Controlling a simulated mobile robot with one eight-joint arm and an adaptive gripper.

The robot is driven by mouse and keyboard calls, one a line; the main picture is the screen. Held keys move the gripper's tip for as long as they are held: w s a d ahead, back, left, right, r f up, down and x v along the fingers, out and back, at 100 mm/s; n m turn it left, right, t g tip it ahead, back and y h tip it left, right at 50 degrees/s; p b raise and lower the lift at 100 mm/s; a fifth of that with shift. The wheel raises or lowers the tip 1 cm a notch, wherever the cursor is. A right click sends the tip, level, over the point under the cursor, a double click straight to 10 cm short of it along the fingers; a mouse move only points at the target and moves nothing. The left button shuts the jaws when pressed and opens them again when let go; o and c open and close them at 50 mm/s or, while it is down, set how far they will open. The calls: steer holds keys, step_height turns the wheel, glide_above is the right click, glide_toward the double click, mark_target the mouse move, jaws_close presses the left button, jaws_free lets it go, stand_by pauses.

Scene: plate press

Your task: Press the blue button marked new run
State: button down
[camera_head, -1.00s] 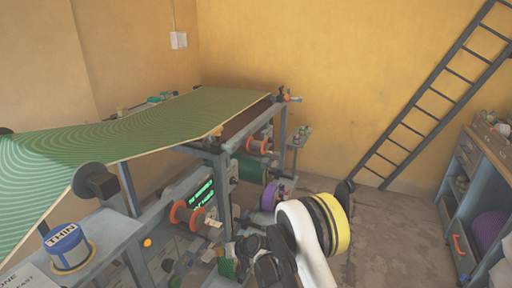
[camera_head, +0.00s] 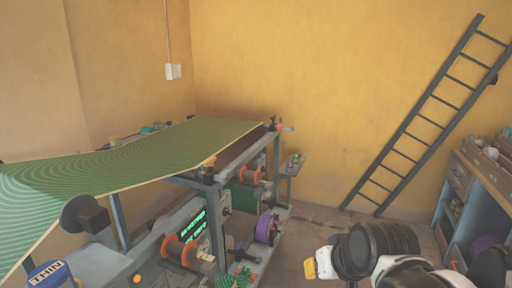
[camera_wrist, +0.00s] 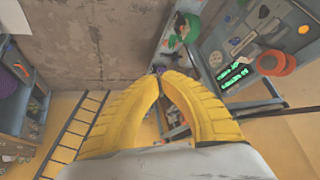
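No blue button with readable "new run" lettering shows in either view. The machine's grey control panel with green lit text (camera_head: 192,226) is at lower centre-left in the head view; it also shows at upper right in the wrist view (camera_wrist: 236,74). My gripper is at lower right in the head view (camera_head: 320,264), right of the machine and apart from it. In the wrist view its yellow fingers (camera_wrist: 160,73) meet at the tips, with nothing visible between them. A blue-and-white pot marked THIN (camera_head: 48,274) is cut off at lower left.
A green patterned sheet (camera_head: 150,150) lies over the machine frame. Orange spools (camera_head: 180,250) and a purple spool (camera_head: 266,228) sit on its side. A ladder (camera_head: 415,125) leans on the yellow wall. A blue cabinet (camera_head: 455,195) stands right. Bare floor lies between.

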steer(key=s+d+f+h, duration=0.1)
steer(key=s+d, duration=0.1)
steer(key=s, duration=0.3)
steer(key=s+d+m, duration=0.1)
steer(key=s+d, duration=0.2)
steer(key=s, duration=0.2)
steer(key=shift+d+f+h, duration=0.3)
steer(key=shift+f+h, duration=0.1)
